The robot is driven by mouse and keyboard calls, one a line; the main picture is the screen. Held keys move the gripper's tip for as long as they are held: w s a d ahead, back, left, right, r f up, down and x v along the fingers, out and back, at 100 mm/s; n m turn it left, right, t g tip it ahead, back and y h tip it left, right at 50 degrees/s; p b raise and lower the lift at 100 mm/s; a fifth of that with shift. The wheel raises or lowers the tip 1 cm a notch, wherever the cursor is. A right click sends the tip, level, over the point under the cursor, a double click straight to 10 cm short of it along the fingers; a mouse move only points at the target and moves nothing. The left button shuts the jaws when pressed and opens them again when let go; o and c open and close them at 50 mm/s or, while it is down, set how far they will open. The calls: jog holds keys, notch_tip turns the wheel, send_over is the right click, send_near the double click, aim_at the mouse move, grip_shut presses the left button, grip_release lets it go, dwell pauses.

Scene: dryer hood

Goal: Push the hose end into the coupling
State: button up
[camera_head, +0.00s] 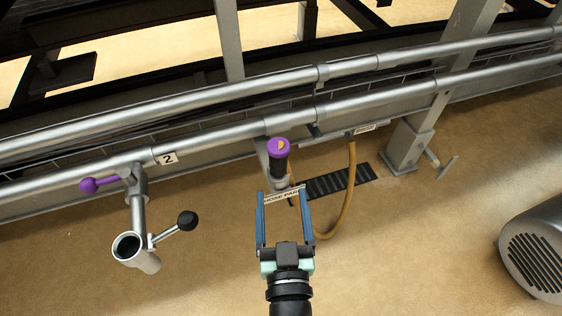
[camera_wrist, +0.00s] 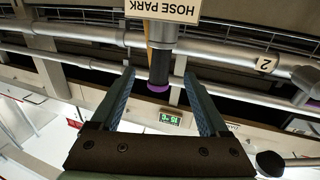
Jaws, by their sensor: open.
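The hose end (camera_head: 281,163) is a dark cylinder with a purple cap bearing a yellow mark, standing upright in its holder in the head view. In the wrist view the dark hose end (camera_wrist: 159,68) with its purple rim shows between the fingertips. My gripper (camera_head: 284,194) is open and empty, its two blue fingers pointing toward the hose end; I see no contact, and the exact gap cannot be told. The wrist view also shows the open fingers (camera_wrist: 158,74). The coupling (camera_head: 136,252) is a grey, tilted cup with a dark, empty opening, at the left.
A lever with a black knob (camera_head: 187,220) sticks out from the coupling. A purple-handled valve (camera_head: 90,185) sits above it, near the "2" label (camera_head: 167,158). A tan hose (camera_head: 349,190) loops at the right of my gripper. A "HOSE PARK" sign (camera_wrist: 163,8) hangs close by.

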aim_at(278, 150)
jog(key=w, duration=0.4)
jog(key=w+p, duration=0.1)
jog(key=w, duration=0.7)
jog(key=shift+a+r+p, duration=0.25)
jog(key=shift+a+p, duration=0.1)
jog(key=shift+p, duration=0.05)
grip_shut()
